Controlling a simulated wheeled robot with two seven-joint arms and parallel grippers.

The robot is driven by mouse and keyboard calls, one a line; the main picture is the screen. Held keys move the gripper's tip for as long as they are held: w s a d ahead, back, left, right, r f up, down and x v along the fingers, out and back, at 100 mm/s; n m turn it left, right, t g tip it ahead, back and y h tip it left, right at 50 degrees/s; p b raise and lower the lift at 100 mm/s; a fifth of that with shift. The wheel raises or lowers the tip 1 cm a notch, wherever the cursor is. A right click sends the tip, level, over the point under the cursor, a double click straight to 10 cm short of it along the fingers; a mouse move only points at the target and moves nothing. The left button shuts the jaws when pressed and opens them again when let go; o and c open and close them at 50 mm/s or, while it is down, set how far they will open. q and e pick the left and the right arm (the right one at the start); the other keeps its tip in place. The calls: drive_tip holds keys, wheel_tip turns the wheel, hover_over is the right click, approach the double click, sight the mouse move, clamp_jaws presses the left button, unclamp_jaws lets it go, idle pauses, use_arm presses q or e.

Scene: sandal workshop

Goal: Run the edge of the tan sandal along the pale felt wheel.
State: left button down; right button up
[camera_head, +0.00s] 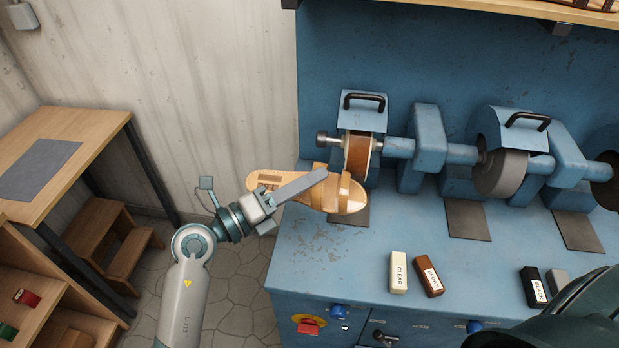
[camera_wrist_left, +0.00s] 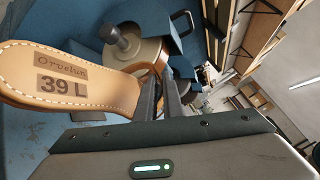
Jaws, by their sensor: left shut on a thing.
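The tan sandal (camera_head: 265,181) is held by my left gripper (camera_head: 318,179), which is shut across its middle. The sandal has a pale footbed and tan straps, and its strapped end points right. In the left wrist view the sandal's heel (camera_wrist_left: 60,85) reads "Orvelun 39 L", and the gripper's fingers (camera_wrist_left: 160,90) close beside the strap. The leftmost wheel (camera_head: 358,152) has a pale side and brown rim, under a blue hood. The wheel's pale side also shows in the wrist view (camera_wrist_left: 128,50). The sandal is just below and in front of it; I cannot tell whether they touch.
The blue bench (camera_head: 335,275) also carries a greyish wheel (camera_head: 502,174) and a dark brown wheel (camera_head: 605,172). A cream bar (camera_head: 398,272), a brown bar (camera_head: 429,275) and a black bar (camera_head: 533,287) lie near the front. A wooden table (camera_head: 85,125) stands left.

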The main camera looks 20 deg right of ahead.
use_arm(q)
drive_tip(key=shift+s+d, duration=0.15)
drive_tip(key=shift+s, duration=0.05)
drive_tip(key=shift+s+d+p, duration=0.25)
drive_tip(key=shift+d+p, duration=0.15)
drive_tip(key=shift+p, duration=0.15)
drive_tip(key=shift+d, duration=0.1)
drive_tip(key=shift+s+d+p, duration=0.45)
drive_tip(key=shift+d+p, duration=0.2)
drive_tip(key=shift+d, duration=0.15)
idle(1.8)
drive_tip(key=shift+s+d+p, duration=0.45)
drive_tip(key=shift+s+p, duration=0.05)
drive_tip(key=shift+s, duration=0.15)
idle(0.9)
drive_tip(key=shift+d+f, duration=0.1)
drive_tip(key=shift+d, duration=0.35)
drive_tip(key=shift+a, duration=0.25)
